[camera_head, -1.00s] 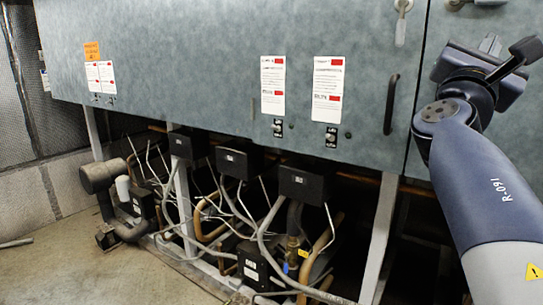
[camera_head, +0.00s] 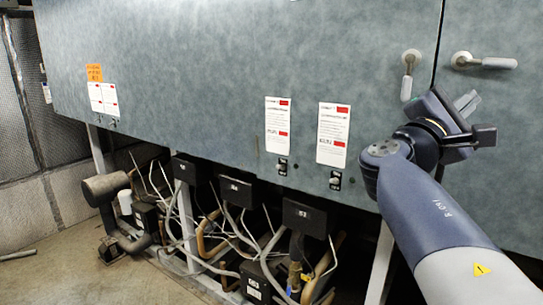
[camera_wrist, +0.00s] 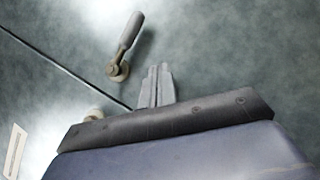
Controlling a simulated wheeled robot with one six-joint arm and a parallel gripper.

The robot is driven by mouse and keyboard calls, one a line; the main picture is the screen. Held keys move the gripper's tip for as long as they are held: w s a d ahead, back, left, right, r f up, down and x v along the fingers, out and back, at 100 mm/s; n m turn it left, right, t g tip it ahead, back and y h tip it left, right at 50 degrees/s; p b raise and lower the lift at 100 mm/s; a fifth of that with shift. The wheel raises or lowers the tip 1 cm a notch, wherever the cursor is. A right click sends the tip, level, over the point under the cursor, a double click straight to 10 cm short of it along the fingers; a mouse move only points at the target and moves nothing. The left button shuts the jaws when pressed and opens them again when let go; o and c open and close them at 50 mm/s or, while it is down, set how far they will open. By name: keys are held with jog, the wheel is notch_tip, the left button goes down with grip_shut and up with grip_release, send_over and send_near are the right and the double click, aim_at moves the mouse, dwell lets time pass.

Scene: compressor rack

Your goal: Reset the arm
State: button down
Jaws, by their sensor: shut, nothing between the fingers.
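My gripper (camera_head: 466,103) is at the right of the head view, in front of the grey-green cabinet (camera_head: 215,70), below the door handles. Its pale fingers point up and to the right. In the wrist view, my gripper (camera_wrist: 158,85) has its two fingers side by side, shut and empty. The cabinet surface lies beyond them. My blue and white arm rises from the lower right of the head view and covers part of the cabinet.
Two lever handles, left (camera_head: 408,75) and right (camera_head: 483,62), flank the door seam. One handle (camera_wrist: 125,45) shows clearly in the wrist view. Black boxes (camera_head: 310,213), pipes and cables crowd the space under the cabinet. Floor (camera_head: 65,265) is open at the lower left.

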jog(key=m+p, duration=0.1)
jog(key=w+a+m+g+p, duration=0.1)
jog(key=a+m+g+p, duration=0.1)
jog(key=shift+w+r+m+y, duration=0.15)
jog(key=shift+r+m+y, duration=0.1)
jog(key=shift+m+y, duration=0.05)
jog(key=m+p, duration=0.1)
jog(key=w+a+m+g+y+p, duration=0.1)
jog(key=m, duration=0.1)
jog(key=a+m+g+p, duration=0.1)
jog(key=p, duration=0.1)
jog(key=shift+w+r+m+y, duration=0.15)
jog(key=shift+r+m+y, duration=0.05)
jog(key=shift+m+y, duration=0.2)
jog(key=shift+a+f, duration=0.1)
jog(key=shift+f, duration=0.05)
